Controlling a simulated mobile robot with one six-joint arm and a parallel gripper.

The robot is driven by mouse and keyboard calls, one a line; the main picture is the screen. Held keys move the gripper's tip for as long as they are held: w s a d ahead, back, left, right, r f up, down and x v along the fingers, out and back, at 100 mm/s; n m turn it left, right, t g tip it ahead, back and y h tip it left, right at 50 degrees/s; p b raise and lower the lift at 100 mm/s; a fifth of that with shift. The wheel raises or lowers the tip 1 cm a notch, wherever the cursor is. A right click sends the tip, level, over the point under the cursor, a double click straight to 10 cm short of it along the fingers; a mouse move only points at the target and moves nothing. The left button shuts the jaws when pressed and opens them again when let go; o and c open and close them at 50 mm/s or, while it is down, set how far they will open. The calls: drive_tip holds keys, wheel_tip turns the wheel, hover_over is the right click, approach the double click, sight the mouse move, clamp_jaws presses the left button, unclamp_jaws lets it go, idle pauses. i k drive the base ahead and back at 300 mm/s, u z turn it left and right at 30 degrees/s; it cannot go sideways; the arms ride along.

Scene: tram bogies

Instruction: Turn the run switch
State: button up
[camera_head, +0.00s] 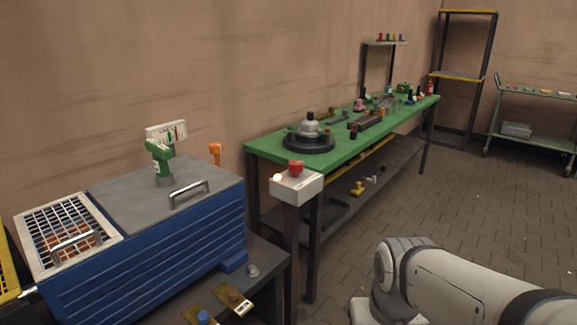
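A pale control box (308,189) stands on a dark post in front of the near end of the green bench. A red knob (296,168) sits on its top, and a small lamp (277,177) glows at its left. No label on the box can be read. The knob may be the run switch, but I cannot tell for sure, nor which way it is set. My white arm shows at the lower right, apart from the box. My gripper is out of view.
A blue machine (150,255) with a grey lid (135,190) and a wire-mesh cover (62,232) stands at the left. The green bench (270,146) carries several parts and a round dark turntable (309,142). A trolley (535,98) stands far right. The tiled floor between is clear.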

sight(295, 166)
drive_tip(key=z, duration=0.15)
drive_tip(key=i, duration=0.9)
drive_tip(key=u, duration=0.1)
